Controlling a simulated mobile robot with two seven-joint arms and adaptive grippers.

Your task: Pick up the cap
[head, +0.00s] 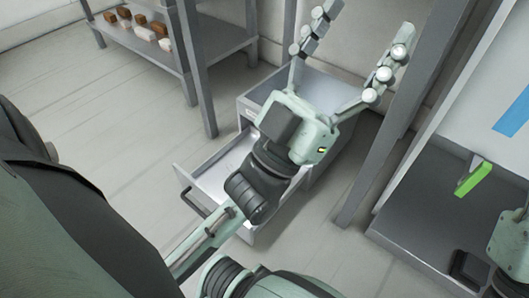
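I cannot make out a cap in the head view. My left gripper (368,22) is raised in the upper middle. Its two fingers are spread wide apart, with nothing visible between them. Its palm and wrist cover part of a grey cabinet (262,95) with a pulled-out drawer (216,170). The visible part of the drawer's inside looks bare; the rest is hidden by my arm. Part of what looks like my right gripper (515,240) shows at the lower right edge. Its fingers are outside the picture.
A shelf (190,48) at upper left holds several small brown and white blocks. A dark piece (468,266) beside my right arm is unclear. Grey posts stand around; floor at left is clear.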

